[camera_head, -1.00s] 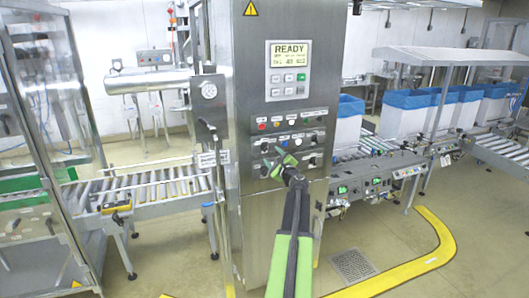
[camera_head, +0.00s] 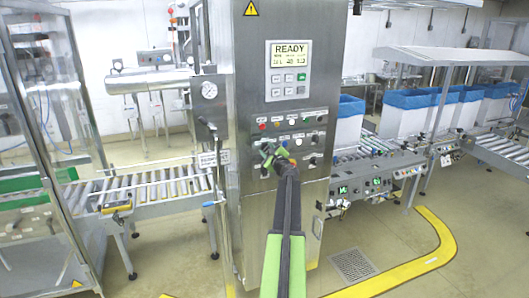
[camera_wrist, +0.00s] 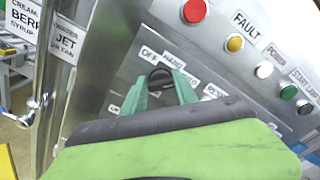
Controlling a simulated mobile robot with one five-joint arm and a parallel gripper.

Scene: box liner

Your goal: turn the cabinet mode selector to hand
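The cabinet's control panel (camera_head: 290,141) is on the steel cabinet at centre. My gripper (camera_head: 270,155) is at the left part of the panel's lower row. In the wrist view its two green fingers (camera_wrist: 160,88) stand apart, one on each side of the knob. Contact with the knob is not clear. The knob's lower part and its pointer direction are hidden or too small to tell.
A red button (camera_wrist: 195,11), a yellow FAULT light (camera_wrist: 235,43) and further white and green buttons lie above and right of my gripper. The display (camera_head: 289,53) reads READY. A roller conveyor (camera_head: 140,188) stands left of the cabinet, blue-lined boxes (camera_head: 407,108) to the right.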

